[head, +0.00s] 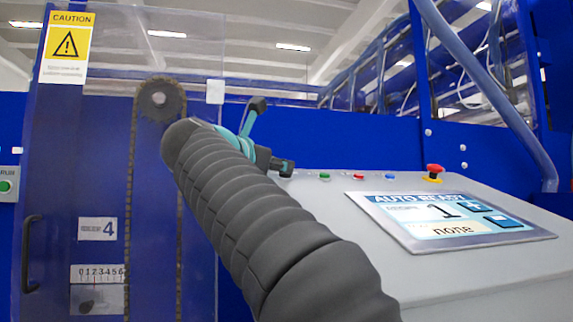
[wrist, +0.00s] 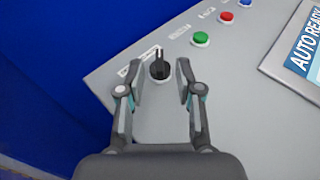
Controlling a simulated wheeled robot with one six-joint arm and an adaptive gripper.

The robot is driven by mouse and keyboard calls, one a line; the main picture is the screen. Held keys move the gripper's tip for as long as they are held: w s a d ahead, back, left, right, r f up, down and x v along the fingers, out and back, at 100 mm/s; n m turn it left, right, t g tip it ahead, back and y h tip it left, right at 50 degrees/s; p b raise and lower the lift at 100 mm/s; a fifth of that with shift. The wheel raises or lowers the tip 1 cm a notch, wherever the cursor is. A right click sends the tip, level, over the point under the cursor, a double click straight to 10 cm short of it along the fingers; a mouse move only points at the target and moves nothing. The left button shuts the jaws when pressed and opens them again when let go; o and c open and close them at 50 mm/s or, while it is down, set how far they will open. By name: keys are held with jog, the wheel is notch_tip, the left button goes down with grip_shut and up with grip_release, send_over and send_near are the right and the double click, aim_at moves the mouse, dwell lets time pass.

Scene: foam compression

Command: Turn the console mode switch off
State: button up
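The console mode switch, a black rotary knob (wrist: 159,66), sits near the left corner of the grey console (wrist: 235,95) in the wrist view. Its pointer ridge stands roughly upright in that picture. My gripper (wrist: 157,75) is open, with one finger on each side of the knob and gaps showing between fingers and knob. I cannot tell how high the fingertips are above the panel. In the head view, my gripper (head: 283,168) is at the console's left end, and my arm hides most of that corner. The switch label is partly covered by the left finger.
Right of the switch are a green button (wrist: 201,39), a red button (wrist: 226,18) and a blue button. A red emergency stop (head: 434,171) and a screen (head: 450,217) reading "AUTO READY" are on the console. A blue machine with a clear door (head: 100,180) stands left.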

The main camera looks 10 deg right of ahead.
jog(key=shift+x, duration=2.25)
jog(key=shift+a, duration=0.1)
grip_shut()
